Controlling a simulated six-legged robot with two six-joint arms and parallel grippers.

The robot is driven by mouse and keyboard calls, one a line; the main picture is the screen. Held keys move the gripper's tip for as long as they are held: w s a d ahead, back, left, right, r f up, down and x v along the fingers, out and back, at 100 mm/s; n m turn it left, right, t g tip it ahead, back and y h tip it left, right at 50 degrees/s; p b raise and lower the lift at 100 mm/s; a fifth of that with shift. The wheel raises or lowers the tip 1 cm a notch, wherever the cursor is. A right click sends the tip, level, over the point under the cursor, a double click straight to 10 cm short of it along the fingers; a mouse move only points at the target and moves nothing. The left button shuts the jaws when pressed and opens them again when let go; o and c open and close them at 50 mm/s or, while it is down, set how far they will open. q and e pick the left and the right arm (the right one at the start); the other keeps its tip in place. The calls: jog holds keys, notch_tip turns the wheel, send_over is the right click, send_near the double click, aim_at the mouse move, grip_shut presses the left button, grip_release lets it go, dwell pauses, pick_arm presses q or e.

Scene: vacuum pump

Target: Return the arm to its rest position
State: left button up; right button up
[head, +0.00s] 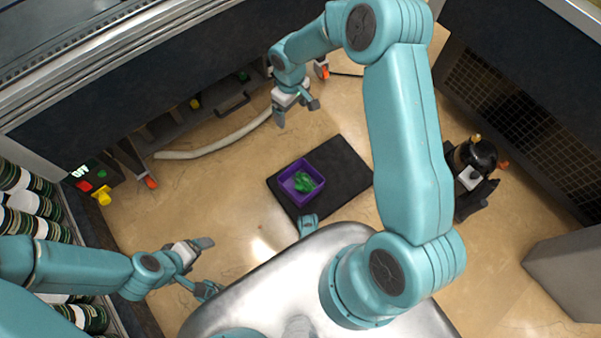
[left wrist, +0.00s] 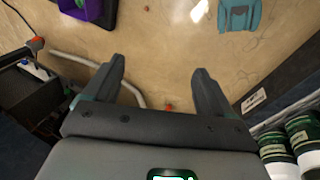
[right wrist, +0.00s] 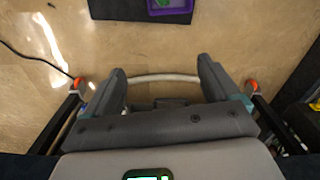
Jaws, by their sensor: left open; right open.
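My right arm reaches up and over to the back of the floor in the head view. Its gripper (head: 297,110) is open and empty above the floor, near the end of a pale hose (head: 215,146). In the right wrist view its fingers (right wrist: 162,75) stand apart, with the hose seen beyond them. My left gripper (head: 208,266) is open and empty at the lower left, over bare floor. Its spread fingers (left wrist: 158,82) show in the left wrist view with nothing between them.
A purple bin (head: 287,188) holding green items (head: 304,182) sits on a black mat (head: 345,163). A black pump-like machine (head: 472,165) stands at right. A grey block (head: 570,265) is at lower right. Green-and-white cans (head: 30,205) line the left. Floor between them is mostly clear.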

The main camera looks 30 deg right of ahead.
pick_arm(q)
jog(key=shift+r, duration=0.15)
pick_arm(e)
jog(key=shift+w+r, duration=0.1)
jog(key=shift+r, duration=0.45)
jog(key=shift+a, duration=0.1)
jog(key=s+a+f+m+y, duration=0.25)
jog(key=s+a+f, duration=0.45)
jog(key=s+a, duration=0.35)
pick_arm(q)
jog(key=s+d+g, duration=0.1)
jog(key=s+d, duration=0.1)
jog(key=s, duration=0.2)
pick_arm(e)
jog(key=s+a+f+m+y, duration=0.1)
jog(key=s+a, duration=0.1)
jog(key=s, duration=0.4)
jog(key=s+a+f+m+y, duration=0.1)
jog(key=s+a+m, duration=0.15)
jog(key=s, duration=0.45)
pick_arm(q)
notch_tip(320, 180, up, 26)
jog(key=p, duration=2.6)
jog(key=shift+m+p, duration=0.3)
jog(key=shift+p, duration=0.1)
pick_arm(e)
notch_tip(320, 180, up, 27)
jog(key=shift+w+n, duration=0.25)
jog(key=shift+n, duration=0.15)
